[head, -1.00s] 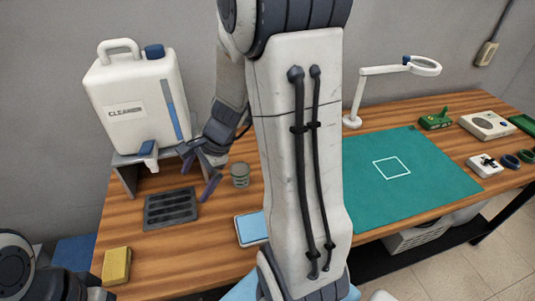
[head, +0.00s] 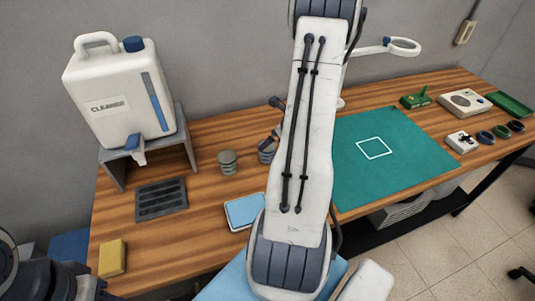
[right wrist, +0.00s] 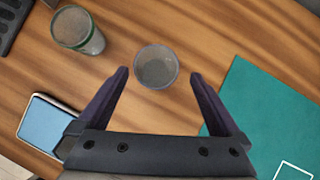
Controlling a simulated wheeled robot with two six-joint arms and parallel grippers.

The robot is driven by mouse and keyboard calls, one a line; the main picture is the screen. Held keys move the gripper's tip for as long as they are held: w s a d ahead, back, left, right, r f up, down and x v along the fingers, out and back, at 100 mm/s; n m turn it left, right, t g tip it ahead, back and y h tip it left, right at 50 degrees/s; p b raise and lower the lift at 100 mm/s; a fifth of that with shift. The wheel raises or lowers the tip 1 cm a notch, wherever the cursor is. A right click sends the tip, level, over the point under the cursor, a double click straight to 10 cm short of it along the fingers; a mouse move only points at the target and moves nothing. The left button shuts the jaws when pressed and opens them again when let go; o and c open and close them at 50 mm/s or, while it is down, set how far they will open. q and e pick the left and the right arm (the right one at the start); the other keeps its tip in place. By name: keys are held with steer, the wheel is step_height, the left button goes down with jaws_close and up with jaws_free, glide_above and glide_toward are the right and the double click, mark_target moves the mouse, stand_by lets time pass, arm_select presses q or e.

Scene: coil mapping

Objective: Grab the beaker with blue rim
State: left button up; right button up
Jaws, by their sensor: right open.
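A clear beaker with a bluish-grey rim (right wrist: 156,66) stands upright on the wooden table in the right wrist view. In the head view this beaker (head: 266,155) is partly hidden by my right arm. My right gripper (right wrist: 160,77) is open and empty, its fingertips on either side of the near edge of this beaker in the picture; I cannot tell their height above it. In the head view my right gripper is mostly hidden behind my arm. A second beaker, green-rimmed (right wrist: 78,28), stands to the left, also in the head view (head: 227,162). My left gripper is out of view.
A light-blue pad (head: 245,211) lies in front of the beakers. A dark slotted rack (head: 161,199), a cleaner jug (head: 118,95) on a stand and a yellow sponge (head: 112,258) are left. A green mat (head: 400,160) lies right, with a magnifier (head: 402,47) behind it.

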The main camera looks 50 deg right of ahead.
mark_target(267, 152)
steer(key=x, duration=0.5)
steer(key=shift+a+f, duration=0.1)
steer(key=shift+a, duration=0.1)
steer(key=c, duration=1.2)
